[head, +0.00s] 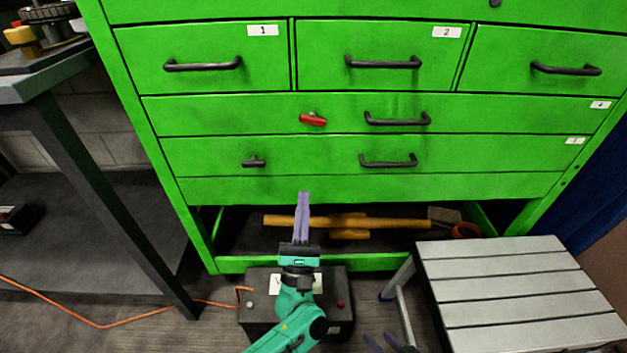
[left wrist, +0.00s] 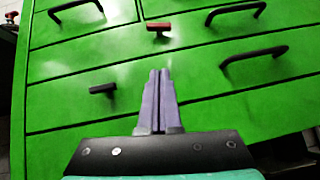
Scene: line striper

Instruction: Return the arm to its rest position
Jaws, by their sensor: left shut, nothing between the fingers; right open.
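My left gripper (head: 302,200) is shut and empty, with its purple fingers together in front of the green tool cabinet (head: 480,188). It also shows in the left wrist view (left wrist: 160,75), pointing at the drawer fronts. The teal left arm (head: 290,325) reaches up from the bottom of the head view. A red handle (head: 312,119) and a small black knob (head: 253,161) are on the drawer fronts.
The bottom compartment (head: 240,264) is open and holds wooden-handled tools (head: 390,223). A black box (head: 255,315) sits on the floor below the left arm. The slatted step (head: 510,262) stands at right, a workbench (head: 45,85) at left. An orange cord (head: 120,322) crosses the floor.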

